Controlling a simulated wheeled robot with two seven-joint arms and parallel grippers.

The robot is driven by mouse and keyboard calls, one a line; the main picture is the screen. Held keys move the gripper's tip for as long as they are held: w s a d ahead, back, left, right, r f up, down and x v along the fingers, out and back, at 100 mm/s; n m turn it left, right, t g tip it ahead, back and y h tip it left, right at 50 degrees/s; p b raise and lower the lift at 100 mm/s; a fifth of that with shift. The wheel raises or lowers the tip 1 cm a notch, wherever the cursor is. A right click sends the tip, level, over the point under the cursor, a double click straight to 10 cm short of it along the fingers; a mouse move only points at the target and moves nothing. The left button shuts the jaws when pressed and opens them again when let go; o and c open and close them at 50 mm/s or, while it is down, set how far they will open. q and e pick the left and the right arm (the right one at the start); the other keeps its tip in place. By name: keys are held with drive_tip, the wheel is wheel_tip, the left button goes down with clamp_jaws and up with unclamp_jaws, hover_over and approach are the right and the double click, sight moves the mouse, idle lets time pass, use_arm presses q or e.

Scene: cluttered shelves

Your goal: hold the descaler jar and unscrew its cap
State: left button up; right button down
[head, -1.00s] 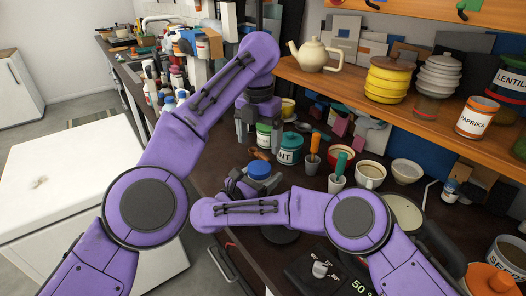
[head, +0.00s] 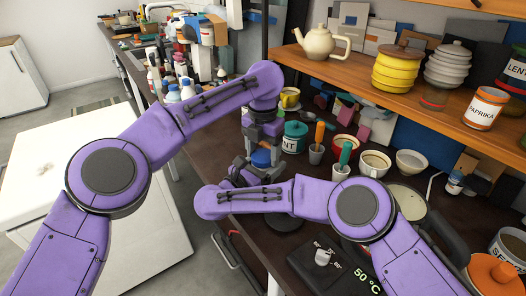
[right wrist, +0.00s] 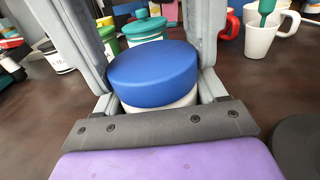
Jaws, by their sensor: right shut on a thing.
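The descaler jar stands upright, with its blue cap (head: 261,158) on top. In the right wrist view the blue cap (right wrist: 153,75) sits on the pale jar body (right wrist: 165,108), of which only a strip shows. My right gripper (head: 245,177) is shut on the jar below the cap; my arm hides much of the jar in the head view. My left gripper (head: 262,152) points down from above, its grey fingers open on either side of the cap. I cannot tell if either finger touches it.
The shelf (head: 400,95) with a teapot (head: 321,43) is above. A device reading 50 °C (head: 365,283) lies at the front.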

use_arm(q)
drive_tip(key=c, duration=0.6)
drive_tip(key=n, duration=0.3)
drive_tip(key=shift+n, duration=0.3)
drive_tip(key=o, duration=1.2)
